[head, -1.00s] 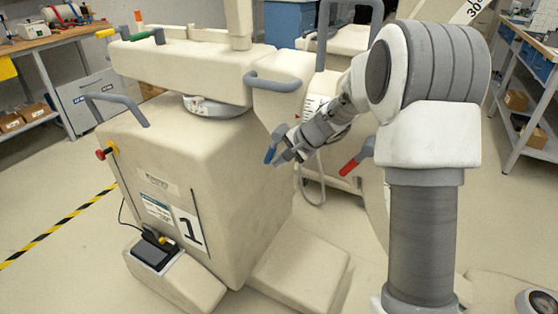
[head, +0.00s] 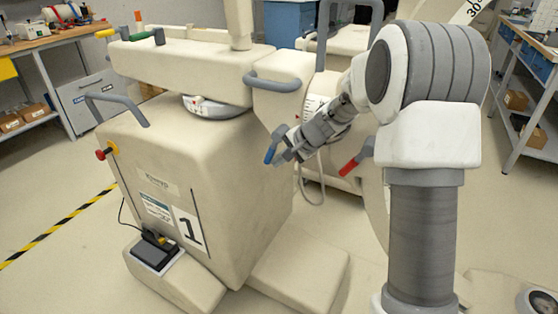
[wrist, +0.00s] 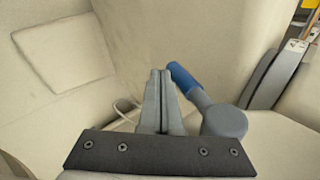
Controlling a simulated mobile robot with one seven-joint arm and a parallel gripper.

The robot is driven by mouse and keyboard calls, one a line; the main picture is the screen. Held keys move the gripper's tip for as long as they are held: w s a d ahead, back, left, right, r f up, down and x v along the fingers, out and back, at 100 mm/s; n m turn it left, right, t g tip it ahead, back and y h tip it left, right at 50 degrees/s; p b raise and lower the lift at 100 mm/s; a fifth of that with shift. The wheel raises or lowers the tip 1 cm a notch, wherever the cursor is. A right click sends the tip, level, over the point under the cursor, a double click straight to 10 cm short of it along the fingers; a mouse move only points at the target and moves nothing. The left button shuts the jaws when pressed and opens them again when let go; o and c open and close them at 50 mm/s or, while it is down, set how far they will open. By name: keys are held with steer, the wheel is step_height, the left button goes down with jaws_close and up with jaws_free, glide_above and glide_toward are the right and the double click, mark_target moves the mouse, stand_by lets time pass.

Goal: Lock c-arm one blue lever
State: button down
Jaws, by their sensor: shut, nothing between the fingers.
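C-arm one is the cream covered cart (head: 215,190) with a "1" label, left of centre in the head view. Its blue lever (head: 270,153) shows at the cart's right side, beside my gripper (head: 283,157). In the wrist view the blue lever (wrist: 186,77) has a blue grip on a grey arm and a round grey hub, and slants up to the left. My gripper (wrist: 158,75) also shows there, fingers together and empty, just left of the lever. I cannot tell whether a finger touches it.
A red lever (head: 350,166) stands right of my gripper. A grey handle (head: 275,82) is above it. Green and yellow levers (head: 140,36) sit on top of the cart. A cream base block (head: 300,275) lies below. Floor is open at the left, by the striped tape (head: 60,228).

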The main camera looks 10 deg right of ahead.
steer(key=p+v, duration=0.4)
steer(key=v, duration=1.3)
steer(key=shift+d+r+p, duration=0.15)
steer(key=shift+p, duration=0.2)
steer(key=shift+s, duration=0.15)
steer(key=s+a+r+n+g+h, duration=0.1)
steer(key=s+a+r+n, duration=0.1)
steer(key=s, duration=0.4)
steer(key=s+a+r+n+h, duration=0.1)
steer(key=s+a+r+n, duration=0.2)
steer(key=s, duration=0.4)
steer(key=s+d+n+h, duration=0.1)
steer(key=s+n+h, duration=0.3)
steer(key=s, duration=1.1)
step_height(320, 180, up, 18)
steer(key=p, duration=1.8)
steer(key=shift+w+d+n+t+y+p, duration=0.15)
steer(key=shift+d+n+t+y+p, duration=0.15)
steer(key=shift+d+t+p, duration=0.1)
